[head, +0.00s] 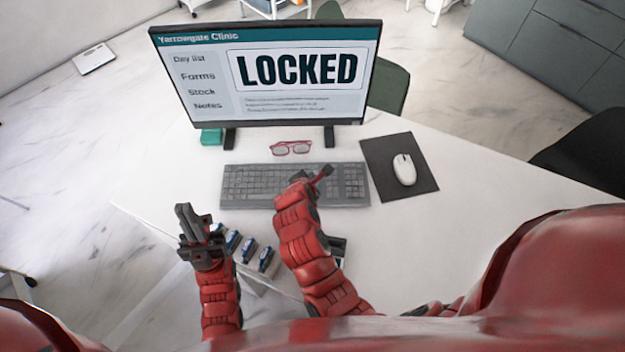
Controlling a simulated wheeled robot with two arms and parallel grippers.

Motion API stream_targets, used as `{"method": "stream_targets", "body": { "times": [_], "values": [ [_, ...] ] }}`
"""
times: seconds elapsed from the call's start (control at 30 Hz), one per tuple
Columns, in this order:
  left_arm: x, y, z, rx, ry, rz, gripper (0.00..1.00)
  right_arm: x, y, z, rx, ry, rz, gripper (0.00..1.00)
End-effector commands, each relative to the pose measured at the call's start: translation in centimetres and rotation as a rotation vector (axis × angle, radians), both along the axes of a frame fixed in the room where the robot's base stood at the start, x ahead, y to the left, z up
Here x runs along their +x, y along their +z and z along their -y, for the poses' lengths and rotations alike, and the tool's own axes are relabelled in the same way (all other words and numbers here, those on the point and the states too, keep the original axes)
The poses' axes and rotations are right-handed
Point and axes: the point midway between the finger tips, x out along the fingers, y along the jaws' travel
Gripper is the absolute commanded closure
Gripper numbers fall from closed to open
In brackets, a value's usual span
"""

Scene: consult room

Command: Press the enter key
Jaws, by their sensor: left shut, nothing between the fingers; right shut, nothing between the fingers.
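A grey keyboard (248,183) lies on the white desk below the monitor. Its single keys are too small to read, and I cannot pick out the enter key. My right gripper (327,171) is shut and empty, over the right part of the keyboard, and hides some keys there. I cannot tell whether its tip touches a key. My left gripper (184,212) is shut and empty, left of the keyboard near the desk's left edge. The monitor (205,60) shows "LOCKED" under the heading "Yarrowgate Clinic".
Red glasses (291,148) lie between keyboard and monitor. A white mouse (404,169) rests on a dark mat (385,150) to the right. Several small blue-and-black items (249,246) lie between my forearms. A teal box (211,136) sits by the monitor's stand. The desk's right side (480,175) is clear.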

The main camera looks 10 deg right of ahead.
Motion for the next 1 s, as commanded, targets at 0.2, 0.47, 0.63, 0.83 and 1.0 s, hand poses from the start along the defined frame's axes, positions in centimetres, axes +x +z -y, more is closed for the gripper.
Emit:
{"method": "stream_targets", "body": {
  "times": [0.2, 0.47, 0.63, 0.83, 1.0],
  "values": [
    [0.0, 0.03, 0.0, 0.0, 0.0, 0.0, 1.0, 0.0, -0.02, 0.0, 0.0, 0.0, 0.0, 1.0],
    [-0.01, 0.5, 0.0, 0.0, 0.0, 0.0, 1.0, 0.01, -0.62, -0.06, 0.001, 0.001, 0.0, 1.0],
    [-0.01, 0.45, 0.0, 0.0, 0.0, 0.0, 1.0, 0.02, -0.79, -0.05, 0.002, 0.001, 0.001, 1.0],
    [0.0, 0.46, 0.0, 0.0, 0.0, 0.0, 1.0, 0.01, -0.81, -0.02, 0.0, 0.001, 0.001, 1.0],
    [0.0, 0.48, 0.0, 0.0, 0.0, 0.0, 1.0, 0.01, -0.95, -0.03, 0.0, 0.001, 0.001, 1.0]
  ]
}}
